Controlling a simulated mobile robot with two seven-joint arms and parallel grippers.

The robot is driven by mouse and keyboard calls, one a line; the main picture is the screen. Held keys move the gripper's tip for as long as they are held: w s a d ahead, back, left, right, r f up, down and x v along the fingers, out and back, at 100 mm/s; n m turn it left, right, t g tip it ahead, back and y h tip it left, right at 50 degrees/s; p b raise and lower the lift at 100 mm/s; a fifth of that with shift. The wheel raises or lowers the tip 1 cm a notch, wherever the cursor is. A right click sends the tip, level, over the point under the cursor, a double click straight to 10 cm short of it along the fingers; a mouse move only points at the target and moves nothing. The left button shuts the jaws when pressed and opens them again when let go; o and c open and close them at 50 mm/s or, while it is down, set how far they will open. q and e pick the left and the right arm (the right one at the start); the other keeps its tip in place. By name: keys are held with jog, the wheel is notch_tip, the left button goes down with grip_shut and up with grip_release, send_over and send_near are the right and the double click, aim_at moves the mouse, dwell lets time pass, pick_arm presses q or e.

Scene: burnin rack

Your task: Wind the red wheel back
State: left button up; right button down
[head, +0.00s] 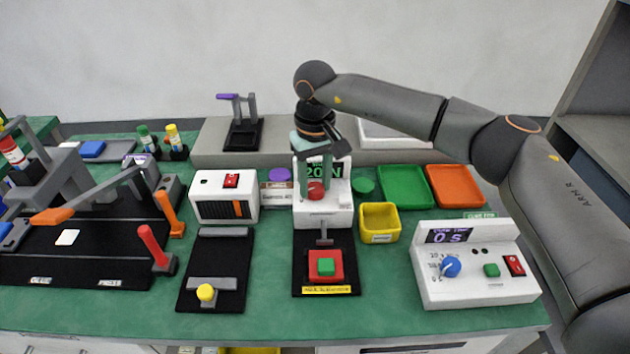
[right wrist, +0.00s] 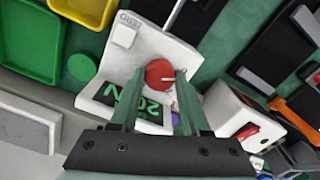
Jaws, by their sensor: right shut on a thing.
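The red wheel (head: 317,190) is on the front of a white device (head: 322,216) whose dark display shows "20 N" in green. In the right wrist view the wheel (right wrist: 160,73) has a pale mark on its face, and the white device (right wrist: 148,50) is around and below it. My right gripper (head: 316,181) comes down from above at the device. In the wrist view its two green fingers (right wrist: 161,78) are on either side of the wheel and shut on it. The fingers hide part of the display. My left gripper is not in view.
A yellow bin (head: 379,222), a green tray (head: 404,186) and an orange tray (head: 456,186) lie right of the device. A black fixture with a red block (head: 325,266) is in front. A white box with a red switch (head: 225,196) stands left. A white control box (head: 474,264) stands front right.

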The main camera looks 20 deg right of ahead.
aim_at(315, 187)
jog(key=c, duration=0.7)
grip_release()
jog(key=shift+o, duration=0.2)
jog(key=shift+r, duration=0.1)
notch_tip(315, 187, up, 12)
jog(key=shift+r+p, duration=0.2)
jog(key=shift+p, duration=0.1)
